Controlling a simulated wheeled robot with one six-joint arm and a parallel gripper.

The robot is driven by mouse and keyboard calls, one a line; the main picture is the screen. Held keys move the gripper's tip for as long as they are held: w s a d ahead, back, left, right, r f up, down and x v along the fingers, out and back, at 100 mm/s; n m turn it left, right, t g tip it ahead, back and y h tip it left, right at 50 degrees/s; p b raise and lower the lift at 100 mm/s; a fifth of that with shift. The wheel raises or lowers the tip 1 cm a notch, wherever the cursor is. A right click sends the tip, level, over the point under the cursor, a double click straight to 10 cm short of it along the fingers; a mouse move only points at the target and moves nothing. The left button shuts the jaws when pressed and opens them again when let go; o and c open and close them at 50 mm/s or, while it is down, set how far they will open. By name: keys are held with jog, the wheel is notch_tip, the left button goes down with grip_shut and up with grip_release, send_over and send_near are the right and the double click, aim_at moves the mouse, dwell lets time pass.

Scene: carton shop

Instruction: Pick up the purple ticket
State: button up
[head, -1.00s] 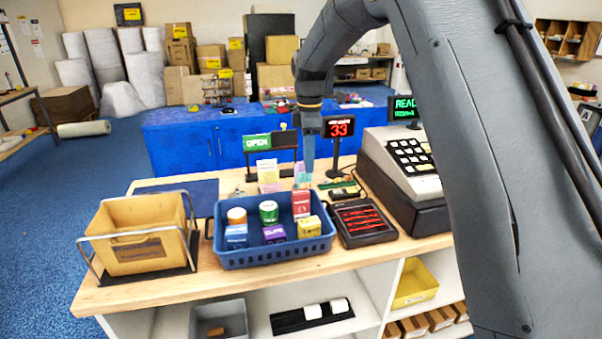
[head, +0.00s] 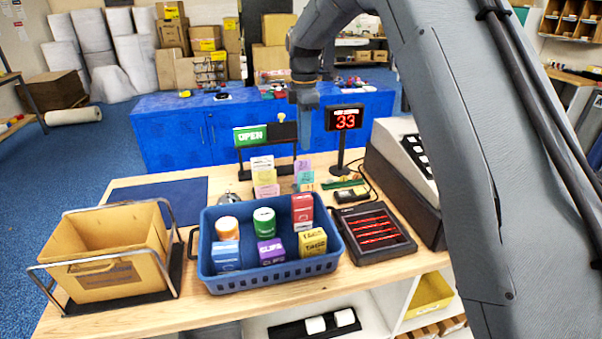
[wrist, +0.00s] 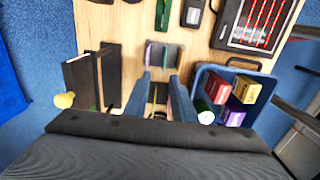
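In the head view, ticket cards stand in two stacked columns behind the blue basket. The left column has white, yellow and pink cards (head: 264,177). My gripper (head: 311,148) points down just above and behind the right column. In the wrist view my gripper (wrist: 160,78) has its two blue fingers apart, with nothing visibly held. The ticket holders (wrist: 165,56) show edge-on just beyond the fingertips; card colours there are hard to tell.
The blue basket (head: 275,274) holds small boxes and round tubs. A tan bin (head: 110,250) stands at left, a black tray (head: 375,232) at right, by a register (head: 405,165). An OPEN sign (head: 250,136) and a red 33 display (head: 345,119) flank the gripper.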

jog(key=w+f+b, duration=0.1)
jog(key=f+b, duration=0.1)
jog(key=w+f+b, duration=0.1)
jog(key=f+b, duration=0.1)
jog(key=w+f+b, duration=0.1)
jog(key=f+b, duration=0.1)
jog(key=f, duration=0.1)
jog(key=shift+a, duration=0.3)
jog(key=shift+f+p, duration=1.65)
jog(key=shift+f, duration=2.25)
grip_shut()
